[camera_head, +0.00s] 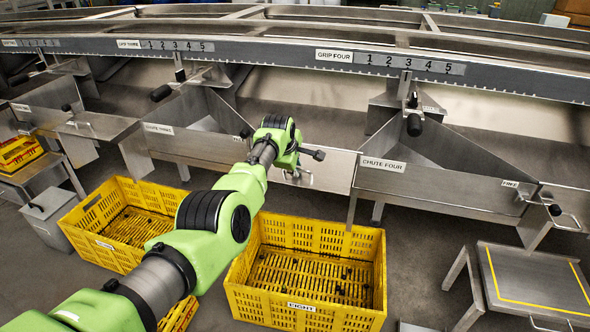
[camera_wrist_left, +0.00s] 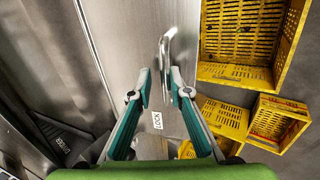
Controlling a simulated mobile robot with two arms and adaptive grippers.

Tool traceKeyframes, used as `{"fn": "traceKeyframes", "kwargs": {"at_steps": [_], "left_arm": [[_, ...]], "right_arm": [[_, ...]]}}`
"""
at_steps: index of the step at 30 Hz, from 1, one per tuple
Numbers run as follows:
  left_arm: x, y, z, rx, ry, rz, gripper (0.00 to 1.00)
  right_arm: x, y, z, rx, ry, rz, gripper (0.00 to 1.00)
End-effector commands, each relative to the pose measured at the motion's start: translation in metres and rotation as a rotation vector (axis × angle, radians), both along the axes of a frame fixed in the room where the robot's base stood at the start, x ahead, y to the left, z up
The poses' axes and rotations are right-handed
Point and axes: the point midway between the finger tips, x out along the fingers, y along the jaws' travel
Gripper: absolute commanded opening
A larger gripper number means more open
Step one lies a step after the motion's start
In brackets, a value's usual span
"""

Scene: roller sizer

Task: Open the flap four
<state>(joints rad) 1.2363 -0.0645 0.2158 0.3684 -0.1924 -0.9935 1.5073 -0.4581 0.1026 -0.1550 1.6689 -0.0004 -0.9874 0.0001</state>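A grey metal flap panel (camera_head: 332,172) with a bar handle stands between the Chute Three and Chute Four (camera_head: 425,184) labels in the head view. No flap number is readable on it. In the left wrist view, the curved bar handle (camera_wrist_left: 166,52) is on the metal panel (camera_wrist_left: 128,30), above a LOCK label (camera_wrist_left: 157,120). My left gripper (camera_head: 296,172) is at this panel, partly hidden by its own wrist. In the left wrist view its fingers (camera_wrist_left: 160,80) are apart, with the handle's lower part between them; contact cannot be told. My right gripper is not in view.
Another panel with a handle (camera_head: 562,218) and a FREE label (camera_head: 510,184) is right of Chute Four. Yellow crates (camera_head: 305,309) (camera_head: 104,246) stand on the floor below my left arm. A low metal stand (camera_head: 536,282) with a yellow outline is at lower right.

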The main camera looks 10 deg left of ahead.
Motion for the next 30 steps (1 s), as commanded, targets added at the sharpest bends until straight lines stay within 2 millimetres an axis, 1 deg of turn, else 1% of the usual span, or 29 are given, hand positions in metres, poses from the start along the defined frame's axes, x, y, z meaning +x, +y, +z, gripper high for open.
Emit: {"fn": "traceKeyframes", "kwargs": {"at_steps": [1,11,16,26,30], "left_arm": [[0.002,0.001,0.003,0.001,-0.007,0.001,0.14],[0.000,0.000,-0.001,0.001,0.000,0.001,0.14],[-0.003,-0.001,0.001,0.000,0.002,0.000,0.14],[-0.016,0.000,0.018,-0.001,0.003,0.000,0.14],[-0.024,0.000,0.031,-0.001,0.002,0.000,0.14]], "right_arm": [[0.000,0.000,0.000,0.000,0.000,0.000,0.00],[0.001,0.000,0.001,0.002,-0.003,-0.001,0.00],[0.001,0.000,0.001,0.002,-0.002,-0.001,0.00],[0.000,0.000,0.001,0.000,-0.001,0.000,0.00],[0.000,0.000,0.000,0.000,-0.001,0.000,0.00]]}}
